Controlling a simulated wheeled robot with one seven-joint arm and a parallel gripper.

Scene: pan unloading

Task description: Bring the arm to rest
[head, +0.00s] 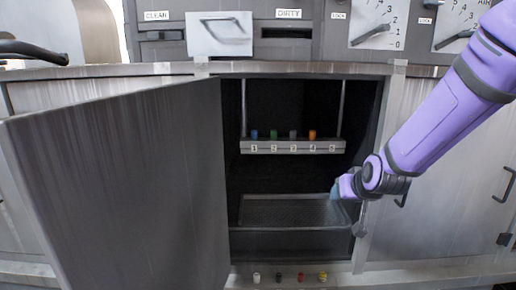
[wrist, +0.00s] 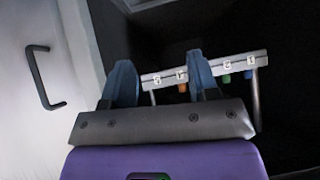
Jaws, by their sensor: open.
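My purple arm reaches in from the right in the head view, and my gripper (head: 345,186) is at the right side of the open cabinet's mouth. In the wrist view my gripper (wrist: 160,82) shows two blue fingers spread apart with nothing between them. Beyond the fingers is a numbered shelf bar (wrist: 218,66), seen tilted. In the head view the numbered shelf bar (head: 292,147) carries blue, green, grey and orange pegs, up and left of my gripper. A dark tray (head: 290,226) lies low inside the cabinet, below and left of my gripper.
The cabinet door (head: 130,190) stands open at the left. The closed door (head: 440,190) at the right has a dark handle close to my arm. White, dark, red and yellow pegs (head: 300,277) stand along the bottom ledge. Panels marked CLEAN and DIRTY and dials are above.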

